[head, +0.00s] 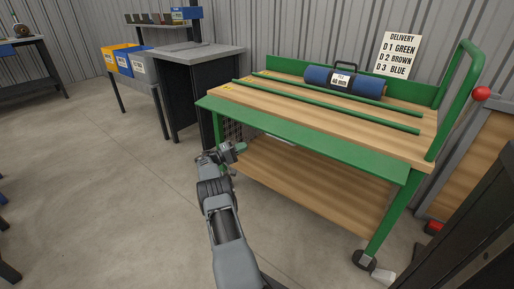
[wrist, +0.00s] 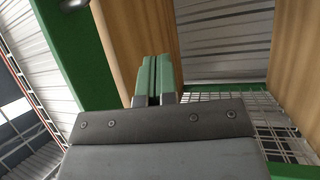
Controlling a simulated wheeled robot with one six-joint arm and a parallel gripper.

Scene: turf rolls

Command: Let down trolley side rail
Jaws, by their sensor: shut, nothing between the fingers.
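The green trolley has a wooden deck (head: 250,98) and a wooden lower shelf (head: 300,180). A green side rail (head: 310,143) runs along its near long edge, no higher than the deck; whether it hangs fully straight cannot be told. A pale metal strip (head: 281,139) shows just under it. My gripper (head: 236,150) is low beside the trolley's near left corner, below the rail and apart from it. In the wrist view my green-tipped fingers (wrist: 157,78) are together and empty, with a green trolley part (wrist: 93,85) to their left.
A blue roll (head: 335,82) with a dark carrier lies at the deck's back, near two green strips (head: 330,103). A delivery sign (head: 398,55) is on the wall. A grey bench (head: 200,54) and bins (head: 130,62) stand back left.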

